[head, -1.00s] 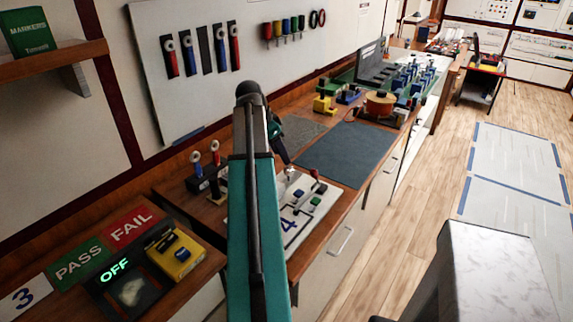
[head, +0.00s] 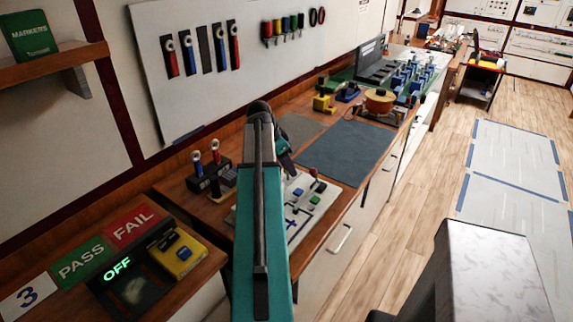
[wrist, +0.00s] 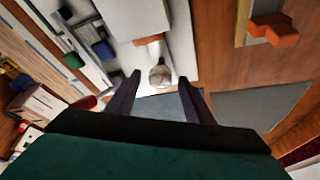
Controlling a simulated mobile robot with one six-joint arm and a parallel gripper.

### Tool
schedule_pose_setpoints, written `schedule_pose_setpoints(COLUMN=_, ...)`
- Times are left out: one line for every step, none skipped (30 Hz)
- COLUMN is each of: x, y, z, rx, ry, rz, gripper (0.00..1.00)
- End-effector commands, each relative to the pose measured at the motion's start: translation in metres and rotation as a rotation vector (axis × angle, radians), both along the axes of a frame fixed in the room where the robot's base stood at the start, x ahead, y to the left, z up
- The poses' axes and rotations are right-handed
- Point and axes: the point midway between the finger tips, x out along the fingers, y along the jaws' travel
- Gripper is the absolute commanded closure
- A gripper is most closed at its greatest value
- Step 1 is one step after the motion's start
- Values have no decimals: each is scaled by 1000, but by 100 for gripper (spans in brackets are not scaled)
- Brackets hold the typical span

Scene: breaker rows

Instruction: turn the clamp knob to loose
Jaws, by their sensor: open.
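A small rounded grey-white knob (wrist: 160,75), which looks like the clamp knob, shows in the wrist view below a short orange-red piece (wrist: 149,40) on a pale panel (wrist: 140,18). My gripper (wrist: 160,79) is open, with one dark finger on each side of the knob in the picture. I see gaps on both sides; I cannot tell how far the fingertips are from it in depth. In the head view my gripper (head: 287,165) hangs over the back of the white panel (head: 325,203) on the bench, and the arm hides the knob. Its setting cannot be read.
Blue and green blocks (head: 314,198) and a red-tipped lever (head: 316,181) are on the panel's right. Red- and blue-handled tools (head: 206,165) stand in a holder to the left. A dark mat (head: 345,147) lies clear behind. An orange block (wrist: 272,30) is at right in the wrist view.

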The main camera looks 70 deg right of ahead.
Motion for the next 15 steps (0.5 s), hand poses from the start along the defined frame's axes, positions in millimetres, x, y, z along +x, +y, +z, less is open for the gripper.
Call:
schedule_pose_setpoints(x=0, y=0, z=0, rx=0, ry=0, rz=0, gripper=52)
schedule_pose_setpoints(x=0, y=0, z=0, rx=0, ry=0, rz=0, gripper=52)
schedule_pose_setpoints(x=0, y=0, z=0, rx=0, ry=0, rz=0, gripper=52)
schedule_pose_setpoints(x=0, y=0, z=0, rx=0, ry=0, rz=0, gripper=52)
schedule_pose_setpoints(x=0, y=0, z=0, rx=0, ry=0, rz=0, gripper=57)
schedule_pose_setpoints(x=0, y=0, z=0, rx=0, ry=0, rz=1, gripper=64)
schedule_pose_setpoints(x=0, y=0, z=0, rx=0, ry=0, rz=1, gripper=69)
schedule_pose_setpoints(x=0, y=0, z=0, rx=0, ry=0, rz=1, gripper=74)
schedule_pose_setpoints(x=1, y=0, z=0, rx=0, ry=0, rz=1, gripper=81)
schedule_pose_setpoints(x=1, y=0, z=0, rx=0, ry=0, rz=1, gripper=86)
schedule_pose_setpoints(x=1, y=0, z=0, rx=0, ry=0, rz=1, gripper=91)
schedule_pose_setpoints(x=1, y=0, z=0, rx=0, ry=0, rz=1, gripper=94)
schedule_pose_setpoints(x=1, y=1, z=0, rx=0, ry=0, rz=1, gripper=94)
schedule_pose_setpoints(x=1, y=1, z=0, rx=0, ry=0, rz=1, gripper=94)
schedule_pose_setpoints(x=1, y=1, z=0, rx=0, ry=1, rz=2, gripper=93)
